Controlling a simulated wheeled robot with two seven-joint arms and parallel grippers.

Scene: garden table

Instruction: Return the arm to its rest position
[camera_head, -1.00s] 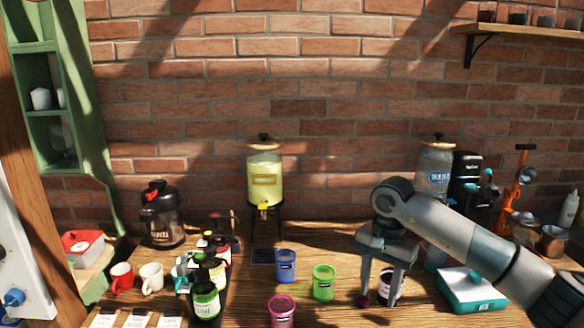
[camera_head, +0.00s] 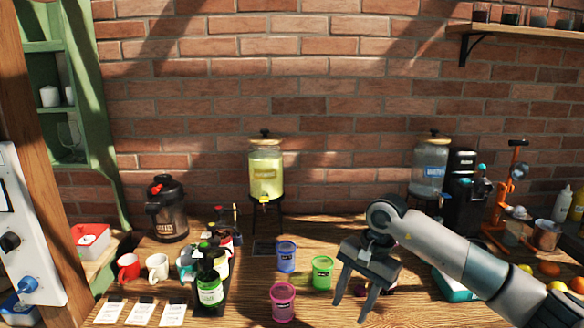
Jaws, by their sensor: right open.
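My right gripper (camera_head: 352,302) comes in from the right on my grey arm. Its two fingers are spread and point down over the right half of the wooden table (camera_head: 240,290), with nothing seen between them. A dark purple cup (camera_head: 389,287) is partly hidden just right of the gripper. To the gripper's left stand a green cup (camera_head: 321,273), a blue cup (camera_head: 286,257) and a pink cup (camera_head: 282,302), all clear of the fingers. My left gripper does not show.
A yellow drink dispenser (camera_head: 266,175) and a water dispenser (camera_head: 430,168) stand at the back. A teal and white box (camera_head: 452,289) lies partly behind my arm. Bottles (camera_head: 210,287), mugs (camera_head: 158,267) and a black jug (camera_head: 166,212) fill the left. Fruit (camera_head: 549,269) lies at the right.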

